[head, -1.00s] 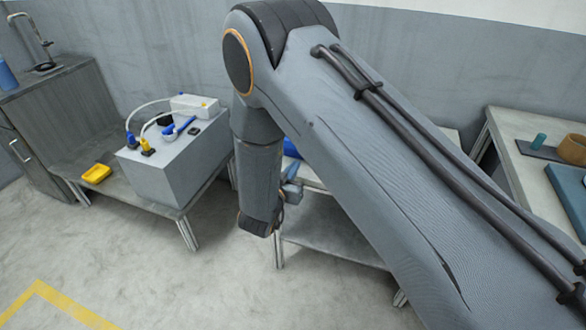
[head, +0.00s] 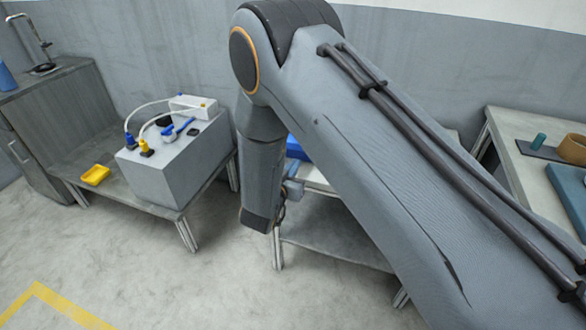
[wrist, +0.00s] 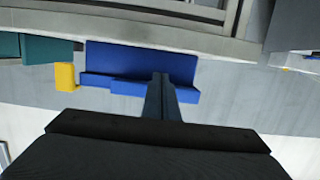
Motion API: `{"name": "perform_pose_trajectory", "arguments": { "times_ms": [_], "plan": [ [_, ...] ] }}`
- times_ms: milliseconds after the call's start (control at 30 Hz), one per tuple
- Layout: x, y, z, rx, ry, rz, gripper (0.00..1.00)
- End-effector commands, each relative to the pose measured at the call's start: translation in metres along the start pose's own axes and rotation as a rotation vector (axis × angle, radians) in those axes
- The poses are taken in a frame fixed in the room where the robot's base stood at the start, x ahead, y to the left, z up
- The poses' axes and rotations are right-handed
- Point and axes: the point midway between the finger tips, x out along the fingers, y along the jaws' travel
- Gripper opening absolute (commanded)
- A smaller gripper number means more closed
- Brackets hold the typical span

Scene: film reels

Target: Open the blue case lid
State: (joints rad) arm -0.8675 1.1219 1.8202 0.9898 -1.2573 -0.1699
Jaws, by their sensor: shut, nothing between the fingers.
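The blue case (wrist: 140,58) is in the upper middle of the wrist view, a wide blue body with a stepped edge towards me. I cannot tell how far its lid is raised. In the head view a small part of the blue case (head: 296,148) shows behind my arm; the rest is hidden. My gripper (wrist: 161,80) is shut and empty, its fingertips overlapping the right part of the case in the wrist view. I cannot tell whether they touch it. In the head view the gripper is mostly hidden by my wrist.
In the wrist view a yellow object (wrist: 65,77) and a green block (wrist: 48,48) are left of the case. In the head view, a bench with a grey box (head: 172,165) and yellow tray (head: 96,176) is left; another table (head: 530,165) is right. The floor between is clear.

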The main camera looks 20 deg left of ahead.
Motion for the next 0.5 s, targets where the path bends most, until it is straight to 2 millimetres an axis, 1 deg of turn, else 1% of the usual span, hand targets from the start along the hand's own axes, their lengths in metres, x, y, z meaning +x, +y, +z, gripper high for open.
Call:
{"name": "perform_pose_trajectory", "arguments": {
  "times_ms": [500],
  "plan": [
    [0.019, 0.0, -0.004, 0.001, 0.001, 0.0, 0.0]
  ]
}}
